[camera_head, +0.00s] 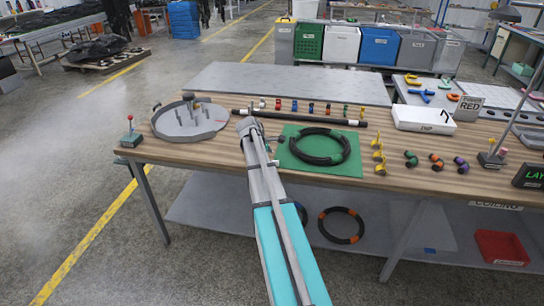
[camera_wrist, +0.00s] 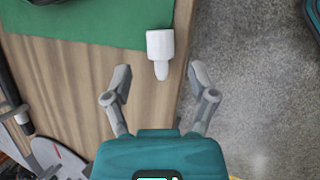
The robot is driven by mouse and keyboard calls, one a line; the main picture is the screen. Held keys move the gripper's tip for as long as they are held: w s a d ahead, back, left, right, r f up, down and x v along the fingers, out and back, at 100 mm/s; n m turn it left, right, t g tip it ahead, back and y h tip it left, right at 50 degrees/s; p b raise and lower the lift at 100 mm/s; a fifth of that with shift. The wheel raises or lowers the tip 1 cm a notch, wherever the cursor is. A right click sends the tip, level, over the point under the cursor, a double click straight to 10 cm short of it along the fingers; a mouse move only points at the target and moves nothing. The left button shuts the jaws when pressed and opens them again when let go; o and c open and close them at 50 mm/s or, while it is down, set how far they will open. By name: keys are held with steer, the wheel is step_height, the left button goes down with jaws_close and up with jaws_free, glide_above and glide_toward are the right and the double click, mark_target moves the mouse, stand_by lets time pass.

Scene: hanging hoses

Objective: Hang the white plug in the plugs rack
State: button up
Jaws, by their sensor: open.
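The white plug (camera_wrist: 160,46) shows in the wrist view as a short cylinder with a narrower tip, near the table's edge, just beside the green mat (camera_wrist: 90,22). My gripper (camera_wrist: 160,76) is open and empty. Its two fingers stand to either side of the plug's narrow tip in the picture, with no contact visible. Its height above the table is unclear. A row of small coloured plugs (camera_head: 311,107) stands at the back of the table; I cannot tell whether this is the rack.
The wooden table (camera_head: 222,155) holds a black hose coil (camera_head: 319,147) on the green mat, a long black bar (camera_head: 300,117), a round grey tray (camera_head: 187,125) with posts, and a white box (camera_head: 423,119). Yellow pieces (camera_head: 379,157) stand right of the mat.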

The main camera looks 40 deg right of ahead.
steer(key=p+v, duration=0.6)
steer(key=v, duration=0.2)
steer(key=shift+p, duration=0.3)
steer(key=shift+r, duration=0.1)
stand_by(0.6)
steer(key=s+a+m+y, duration=0.2)
steer(key=s+a, duration=0.3)
steer(key=a, duration=0.7)
steer(key=s+a+f+m+y, duration=0.1)
steer(key=s+a+m, duration=0.3)
steer(key=a, duration=0.9)
steer(key=s+a+f+m+y, duration=0.1)
steer(key=s+a+m+y, duration=0.1)
steer(key=s+a, duration=0.6)
steer(key=a+m, duration=0.1)
steer(key=a, duration=0.3)
steer(key=shift+s+a+t+y, duration=0.25)
steer(key=shift+t+y, duration=0.05)
steer(key=shift+y, duration=0.1)
